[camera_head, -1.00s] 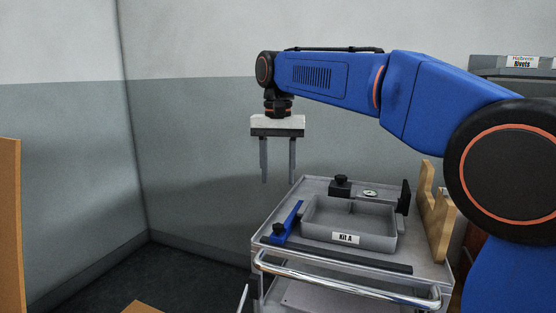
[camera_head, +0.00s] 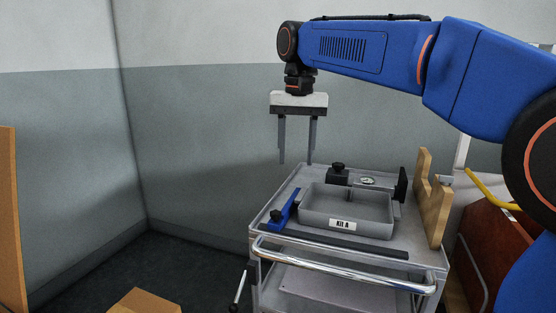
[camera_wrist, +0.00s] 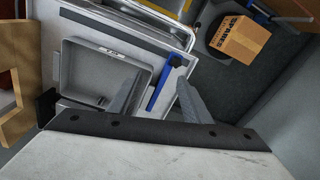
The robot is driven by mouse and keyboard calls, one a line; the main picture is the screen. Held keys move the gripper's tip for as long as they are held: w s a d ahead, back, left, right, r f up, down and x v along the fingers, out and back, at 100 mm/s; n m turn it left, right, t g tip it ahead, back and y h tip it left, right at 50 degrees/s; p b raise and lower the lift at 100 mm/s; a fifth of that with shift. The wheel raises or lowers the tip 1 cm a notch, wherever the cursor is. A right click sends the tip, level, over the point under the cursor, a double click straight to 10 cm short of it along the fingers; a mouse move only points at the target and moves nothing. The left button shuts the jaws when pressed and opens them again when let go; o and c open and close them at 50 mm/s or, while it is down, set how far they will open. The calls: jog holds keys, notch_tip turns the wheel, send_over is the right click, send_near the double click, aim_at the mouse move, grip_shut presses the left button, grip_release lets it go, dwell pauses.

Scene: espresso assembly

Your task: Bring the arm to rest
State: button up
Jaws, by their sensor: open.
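My gripper (camera_head: 297,162) hangs from my raised arm with its two fingers pointing down, apart and empty. In the head view it is above and behind the back left of a grey cart (camera_head: 290,190). In the wrist view the gripper (camera_wrist: 152,95) shows its fingers on either side of a blue clamp handle (camera_wrist: 165,82), which lies below on the cart. The grey Kit A tray (camera_head: 343,224) sits on the cart top to the right of the fingers. The tray also shows in the wrist view (camera_wrist: 100,58), and looks empty there.
A wooden notched stand (camera_head: 432,205) stands at the cart's right edge. A chrome handle (camera_head: 340,272) runs along its front. A red-brown cabinet (camera_head: 482,250) is at the right. The left floor is mostly clear.

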jog(key=s+d+f+t, duration=0.1)
jog(key=s+d+f, duration=0.4)
jog(key=s+d, duration=0.25)
jog(key=s+d+f+t, duration=0.1)
jog(key=s+d+f, duration=0.4)
jog(key=s+d, duration=0.3)
jog(key=s+d+f+t, duration=0.1)
jog(key=s+d+f, duration=0.3)
jog(key=s+f, duration=0.2)
jog(key=s+d+f+n+t, duration=0.1)
jog(key=s+d+f, duration=0.4)
jog(key=f, duration=0.5)
jog(key=shift+s+f, duration=0.3)
jog(key=shift+s, duration=0.55)
